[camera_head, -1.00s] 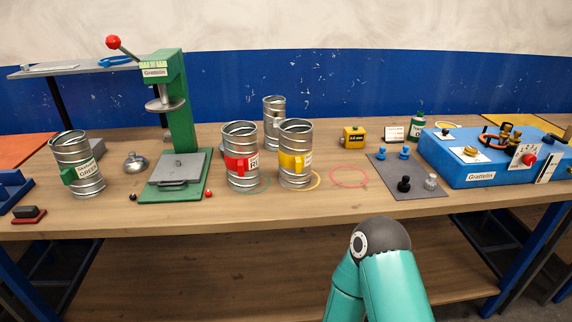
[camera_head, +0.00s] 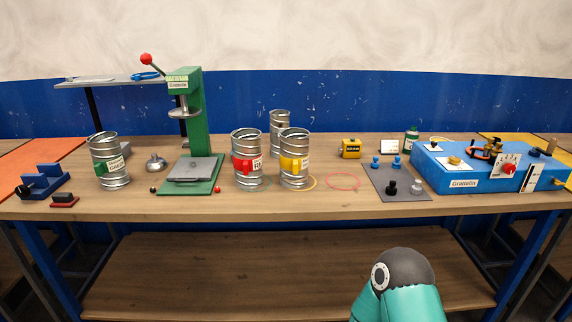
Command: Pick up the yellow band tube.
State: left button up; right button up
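The yellow band tube (camera_head: 294,160) is a ribbed silver metal tube with a yellow band and a white label. It stands upright on the wooden workbench (camera_head: 130,205), near a yellow ring on the bench top. The red band tube (camera_head: 247,160) stands close to its left, and a plain silver tube (camera_head: 279,128) stands behind it. A teal arm of mine with a dark grey joint shows at the bottom right, below and in front of the bench edge. Neither gripper is in the picture.
A green band tube (camera_head: 109,160) stands at the left. A green press (camera_head: 193,150) with a red-knobbed lever stands between it and the red band tube. A grey mat (camera_head: 398,182) with knobs and a blue Grattelin box (camera_head: 470,168) are at the right. A red ring (camera_head: 343,183) lies flat.

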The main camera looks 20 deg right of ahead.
aim_at(294, 153)
jog(key=z, duration=0.15)
jog(key=i, duration=0.9)
jog(key=u, duration=0.1)
